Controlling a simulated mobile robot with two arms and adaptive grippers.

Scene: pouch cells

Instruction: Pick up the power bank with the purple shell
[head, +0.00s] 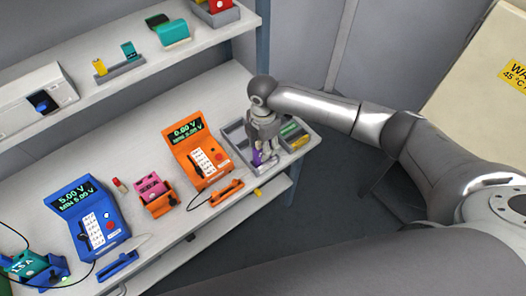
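The purple-shelled power bank (257,157) is in a compartment of the grey divided tray (233,138) at the right end of the bench. It is small in the head view and partly covered by my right gripper. My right gripper (264,151) points down into the tray, with its fingers right at the purple power bank. I cannot tell whether the fingers are closed on it. My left gripper is out of view.
A green item (290,129) and a yellow item (300,142) lie in the tray's right compartments. An orange meter (201,157), a pink unit in an orange holder (154,192) and a blue meter (95,222) stand left on the bench. A shelf (190,48) runs above.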

